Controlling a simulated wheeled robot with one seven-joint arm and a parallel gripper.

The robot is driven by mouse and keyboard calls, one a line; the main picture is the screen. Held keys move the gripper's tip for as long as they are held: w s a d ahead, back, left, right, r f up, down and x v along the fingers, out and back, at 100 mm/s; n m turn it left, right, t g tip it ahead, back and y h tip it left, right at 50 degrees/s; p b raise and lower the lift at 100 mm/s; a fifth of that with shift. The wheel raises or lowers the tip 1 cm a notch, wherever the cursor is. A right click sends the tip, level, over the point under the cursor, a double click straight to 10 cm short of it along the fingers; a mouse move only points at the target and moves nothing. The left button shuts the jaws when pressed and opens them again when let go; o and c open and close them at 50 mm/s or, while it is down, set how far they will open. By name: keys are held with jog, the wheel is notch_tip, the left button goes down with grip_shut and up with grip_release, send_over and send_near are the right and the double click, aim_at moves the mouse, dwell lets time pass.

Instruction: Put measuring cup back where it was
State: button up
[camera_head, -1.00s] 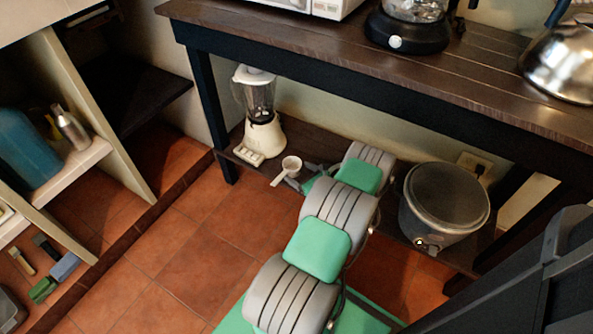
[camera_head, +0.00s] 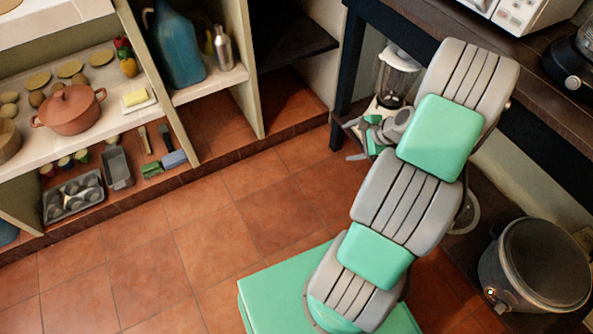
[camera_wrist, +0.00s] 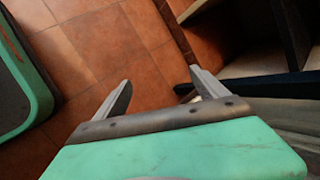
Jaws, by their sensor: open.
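My gripper (camera_head: 352,140) is open over the floor, just in front of and below the blender. In the wrist view, my gripper (camera_wrist: 161,77) has its fingers spread with only floor tiles between them. I cannot make out the measuring cup now. It may be behind my arm in the head view. The low shelf beside the blender (camera_head: 396,76) is mostly covered by my arm.
A grey pot (camera_head: 535,265) stands on the low shelf at right. A shelf unit at left holds an orange pot (camera_head: 70,108), a blue jug (camera_head: 175,50) and a muffin tin (camera_head: 72,196). Open tiled floor (camera_head: 190,240) lies in the middle.

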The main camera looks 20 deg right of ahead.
jog(key=a+r+n+g, duration=0.3)
jog(key=a+r+n, duration=0.6)
jog(key=a, duration=0.5)
jog(key=s+a+r+n+g+h, duration=0.1)
jog(key=s+a+r+n, duration=0.3)
jog(key=s+a+n, duration=0.1)
jog(key=s+a+r+n+g+h, duration=0.1)
jog(key=s+a+r+n+h, duration=0.1)
jog(key=s+a+n, duration=0.4)
jog(key=shift+s+a+r, duration=0.9)
jog(key=shift+s+a, duration=0.05)
jog(key=shift+s, duration=0.3)
